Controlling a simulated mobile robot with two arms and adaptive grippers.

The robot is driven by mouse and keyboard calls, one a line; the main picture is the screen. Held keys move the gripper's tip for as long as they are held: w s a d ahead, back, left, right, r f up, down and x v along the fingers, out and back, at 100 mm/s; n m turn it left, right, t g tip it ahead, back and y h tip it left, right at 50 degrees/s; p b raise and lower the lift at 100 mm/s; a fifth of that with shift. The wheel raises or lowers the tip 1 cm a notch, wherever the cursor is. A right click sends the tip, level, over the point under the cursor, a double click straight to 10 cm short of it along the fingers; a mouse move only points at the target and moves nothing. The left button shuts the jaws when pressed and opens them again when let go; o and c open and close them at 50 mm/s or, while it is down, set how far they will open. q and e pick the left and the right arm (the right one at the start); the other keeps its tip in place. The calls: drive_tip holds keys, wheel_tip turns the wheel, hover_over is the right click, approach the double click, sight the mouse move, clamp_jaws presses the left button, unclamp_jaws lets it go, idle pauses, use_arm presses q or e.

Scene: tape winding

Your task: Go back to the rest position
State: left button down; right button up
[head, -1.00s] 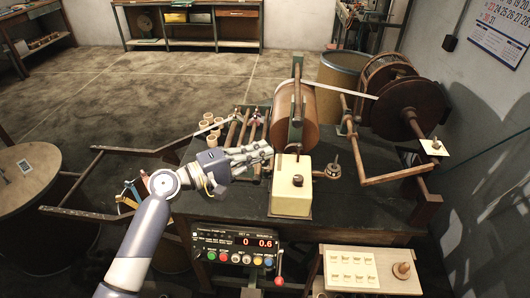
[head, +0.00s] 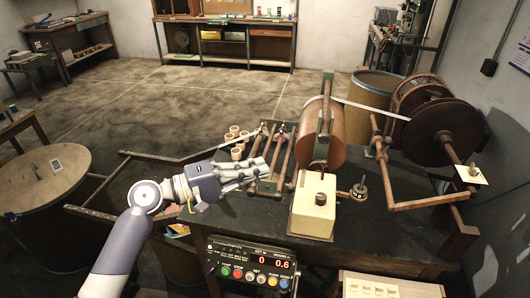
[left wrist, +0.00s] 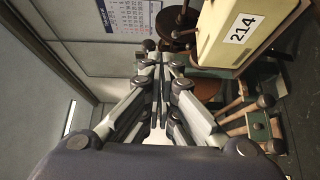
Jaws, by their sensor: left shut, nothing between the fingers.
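My left gripper (head: 263,172) reaches in from the left over the dark workbench (head: 235,222) in the head view. Its fingers are shut with nothing held, pointing right toward the cream block (head: 313,208) and apart from it. In the left wrist view the closed fingers (left wrist: 160,68) meet near the middle, and the cream block marked 214 (left wrist: 236,30) shows at the upper right. My right gripper is not in view.
The winding machine has a copper-brown drum (head: 322,132) and a large dark reel (head: 440,130). A control box (head: 252,264) reads 0 and 0.6. Several small rolls (head: 236,142) stand behind my gripper. A round barrel table (head: 45,178) is left; open floor lies behind.

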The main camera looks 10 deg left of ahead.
use_arm(q)
drive_tip(key=s+d+f+m+g+y, duration=0.1)
drive_tip(key=s+f+m+g+y, duration=0.15)
drive_tip(key=s+f, duration=0.6)
drive_tip(key=s+d+f+m+g+y, duration=0.15)
drive_tip(key=s+f+m+y, duration=0.3)
drive_tip(key=f, duration=0.65)
drive_tip(key=s+a+f+m+g+y, duration=0.1)
drive_tip(key=s+a+f+y, duration=0.35)
drive_tip(key=s, duration=0.35)
drive_tip(key=s+a+f+m+g+y, duration=0.1)
drive_tip(key=s+a+f+g+y, duration=0.15)
drive_tip(key=s+a, duration=0.45)
drive_tip(key=s+f, duration=0.3)
drive_tip(key=f, duration=2.4)
drive_tip(key=s+a+f+g+y, duration=0.1)
drive_tip(key=s+a+f, duration=0.1)
drive_tip(key=s+f, duration=1.3)
drive_tip(key=shift+s+f, duration=0.2)
drive_tip(key=shift+s, duration=0.5)
